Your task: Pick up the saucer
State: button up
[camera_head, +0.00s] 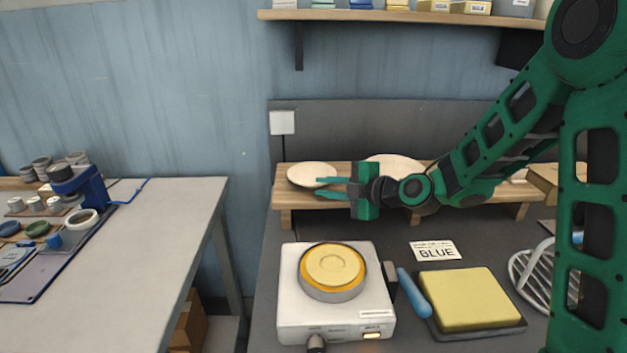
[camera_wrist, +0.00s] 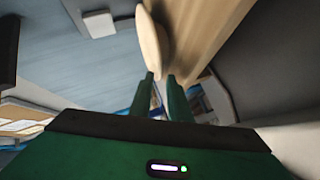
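The saucer, a small cream round plate (camera_head: 309,173), lies at the left end of the raised wooden shelf board (camera_head: 352,192). In the wrist view the saucer (camera_wrist: 151,45) shows nearly edge-on, just beyond the fingertips. My gripper (camera_head: 319,187) reaches in from the right, at the saucer's front right edge. Its green fingers are apart. In the wrist view, the saucer's near rim reaches the gap between the fingertips of my gripper (camera_wrist: 161,78); I cannot tell whether it touches either finger.
A larger cream plate (camera_head: 395,162) stands on the same board, partly behind my arm. Below are a white hot plate (camera_head: 290,307) with a yellow-topped disc, a yellow block (camera_head: 462,298) and a white wire rack (camera_head: 530,278). A cluttered table (camera_head: 150,250) is left.

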aim_at(314, 186)
jog(key=x, duration=0.3)
jog(key=shift+w+a+f, duration=0.1)
jog(key=shift+a+f, duration=0.05)
grip_shut()
